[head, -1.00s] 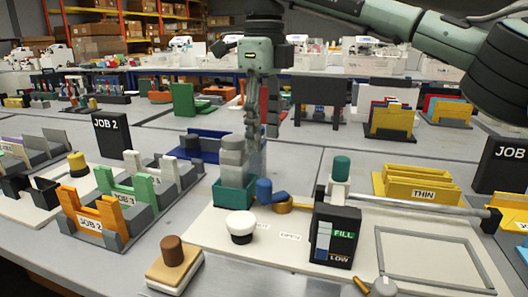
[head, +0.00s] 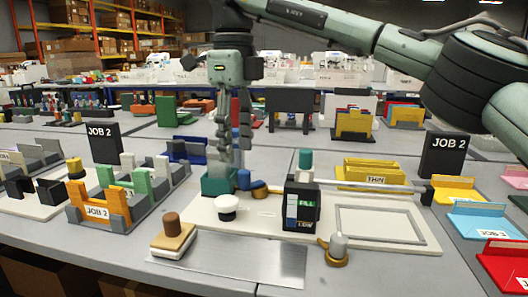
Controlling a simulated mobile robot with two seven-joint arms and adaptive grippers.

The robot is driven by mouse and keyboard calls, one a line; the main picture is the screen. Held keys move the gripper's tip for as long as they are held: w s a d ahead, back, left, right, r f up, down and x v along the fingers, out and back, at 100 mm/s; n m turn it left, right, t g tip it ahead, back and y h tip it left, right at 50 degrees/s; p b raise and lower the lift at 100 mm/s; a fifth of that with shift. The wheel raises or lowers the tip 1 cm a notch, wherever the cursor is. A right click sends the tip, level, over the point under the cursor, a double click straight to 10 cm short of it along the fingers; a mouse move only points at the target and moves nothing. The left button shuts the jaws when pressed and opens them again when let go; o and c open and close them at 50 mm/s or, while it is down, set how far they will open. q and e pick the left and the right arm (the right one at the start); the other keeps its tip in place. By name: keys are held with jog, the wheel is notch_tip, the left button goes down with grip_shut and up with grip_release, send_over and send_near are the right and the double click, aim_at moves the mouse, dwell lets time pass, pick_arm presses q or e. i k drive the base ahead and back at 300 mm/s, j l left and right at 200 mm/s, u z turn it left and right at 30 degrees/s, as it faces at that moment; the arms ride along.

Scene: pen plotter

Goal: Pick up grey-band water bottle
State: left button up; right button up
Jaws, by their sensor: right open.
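A pale grey upright cylinder (head: 219,152) stands in the teal holder (head: 218,184) on the white board; it may be the grey-band water bottle, but I cannot make out a band. My right gripper (head: 236,144) comes down from above with its fingers pointing down. It is open, with its fingertips close to the upper part of the grey cylinder; I cannot tell whether they touch. The fingers partly cover what stands behind. My left gripper is out of view.
A blue piece (head: 243,179) and a white round-topped pot (head: 227,208) sit close to the holder. A black FILL/LOW gauge block (head: 300,205) with a green-capped post stands to the right.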

aim_at(216, 169)
jog(key=k, duration=1.1)
